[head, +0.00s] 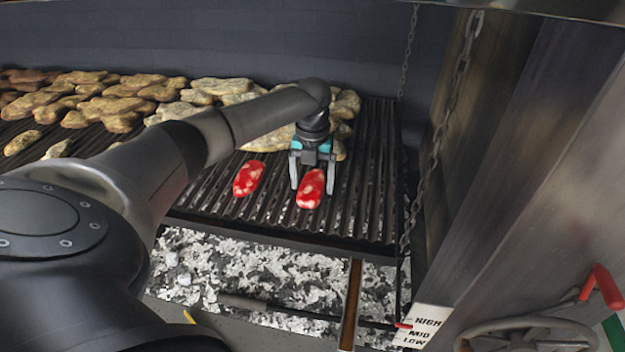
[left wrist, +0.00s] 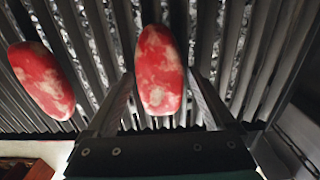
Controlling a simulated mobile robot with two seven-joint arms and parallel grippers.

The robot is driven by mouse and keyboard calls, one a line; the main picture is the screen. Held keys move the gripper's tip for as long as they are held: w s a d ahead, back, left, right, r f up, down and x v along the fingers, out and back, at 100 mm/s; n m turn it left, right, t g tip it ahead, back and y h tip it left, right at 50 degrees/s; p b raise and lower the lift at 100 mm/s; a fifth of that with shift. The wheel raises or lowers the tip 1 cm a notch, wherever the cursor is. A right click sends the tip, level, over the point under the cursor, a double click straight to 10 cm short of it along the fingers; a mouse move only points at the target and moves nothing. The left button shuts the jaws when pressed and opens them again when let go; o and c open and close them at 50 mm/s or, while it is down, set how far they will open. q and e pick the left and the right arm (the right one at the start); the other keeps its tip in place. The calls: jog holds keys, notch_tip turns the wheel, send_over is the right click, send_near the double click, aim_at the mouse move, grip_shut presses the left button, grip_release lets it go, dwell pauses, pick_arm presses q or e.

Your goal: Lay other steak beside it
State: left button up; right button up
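Two raw red marbled steaks lie side by side on the dark grill grate (head: 365,190). The left steak (head: 248,179) lies apart, with bare bars between it and the right steak (head: 311,188). My left gripper (head: 312,188) points down over the right steak, one finger on each side. In the left wrist view the right steak (left wrist: 160,70) lies between the spread fingers, with a gap on both sides. The left steak (left wrist: 42,80) is outside the fingers, to the left. My right gripper is not in view.
Several browned pieces of meat (head: 120,105) crowd the back and left of the grate. Ash and coals (head: 240,270) lie below its front edge. A chain (head: 435,150) hangs at the right, near a metal post and a handwheel (head: 530,335). The grate's right side is clear.

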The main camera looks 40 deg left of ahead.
aim_at(313, 183)
pick_arm(q)
jog(key=shift+o, duration=0.7)
notch_tip(313, 183, up, 12)
jog(key=shift+r+b, duration=0.15)
jog(key=shift+b, duration=0.2)
dwell(1.1)
